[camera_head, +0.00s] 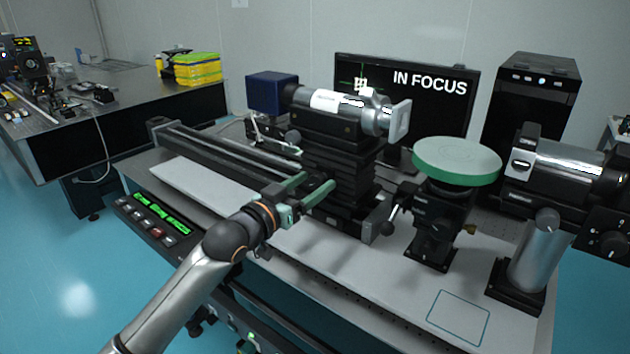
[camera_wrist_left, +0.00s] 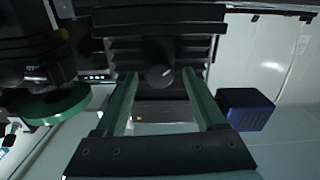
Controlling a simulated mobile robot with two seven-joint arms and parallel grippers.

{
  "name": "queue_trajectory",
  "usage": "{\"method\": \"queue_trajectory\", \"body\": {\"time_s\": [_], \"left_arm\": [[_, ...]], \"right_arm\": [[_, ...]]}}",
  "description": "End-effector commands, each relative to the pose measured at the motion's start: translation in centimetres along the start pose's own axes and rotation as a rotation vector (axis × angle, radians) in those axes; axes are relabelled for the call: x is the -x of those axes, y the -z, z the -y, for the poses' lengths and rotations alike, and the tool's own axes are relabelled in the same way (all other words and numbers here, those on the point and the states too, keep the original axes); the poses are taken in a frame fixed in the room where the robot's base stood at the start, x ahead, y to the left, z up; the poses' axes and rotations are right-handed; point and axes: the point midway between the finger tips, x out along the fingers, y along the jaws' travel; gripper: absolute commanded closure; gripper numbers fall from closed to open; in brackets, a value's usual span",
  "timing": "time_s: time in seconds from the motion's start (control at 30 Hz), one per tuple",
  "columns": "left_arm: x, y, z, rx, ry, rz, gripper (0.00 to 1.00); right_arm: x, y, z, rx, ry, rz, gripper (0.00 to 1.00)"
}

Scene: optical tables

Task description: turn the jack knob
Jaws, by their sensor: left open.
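The jack (camera_head: 345,172) is a black ribbed stand under the camera and lens in the head view. Its round dark knob (camera_wrist_left: 160,75), with a light mark on its face, shows in the left wrist view. My left gripper (camera_head: 302,186), with green fingers, is open in front of the jack. In the left wrist view the fingers (camera_wrist_left: 159,88) point at the jack, one on each side of the knob, with gaps between. I cannot tell how far the fingertips reach along the knob. In the head view I cannot make out the knob. My right gripper is not in view.
A monitor (camera_head: 440,88) reads "IN FOCUS". A blue camera (camera_head: 272,92) and silver lens sit on the jack. A green-rimmed round plate (camera_head: 457,160) stands to the right, beside a silver cylinder (camera_head: 570,165). A black rail (camera_head: 225,150) lies left. The table's front right is clear.

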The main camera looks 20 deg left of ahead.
Motion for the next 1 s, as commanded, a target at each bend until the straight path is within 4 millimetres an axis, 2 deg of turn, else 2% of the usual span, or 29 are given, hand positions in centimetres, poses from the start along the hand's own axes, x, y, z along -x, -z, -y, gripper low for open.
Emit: {"method": "queue_trajectory", "body": {"time_s": [0.2, 0.5, 1.0], "left_arm": [[-1.36, 0.0, -0.03, 0.001, 0.0, 0.001, 0.28], [-1.45, -0.02, -0.04, 0.0, -0.001, 0.001, 0.29], [-1.42, -0.03, -0.03, 0.0, -0.001, 0.001, 0.86]], "right_arm": [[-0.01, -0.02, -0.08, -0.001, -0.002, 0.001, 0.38], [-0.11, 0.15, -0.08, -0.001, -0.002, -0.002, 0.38], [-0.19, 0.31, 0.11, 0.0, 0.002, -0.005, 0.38]]}}
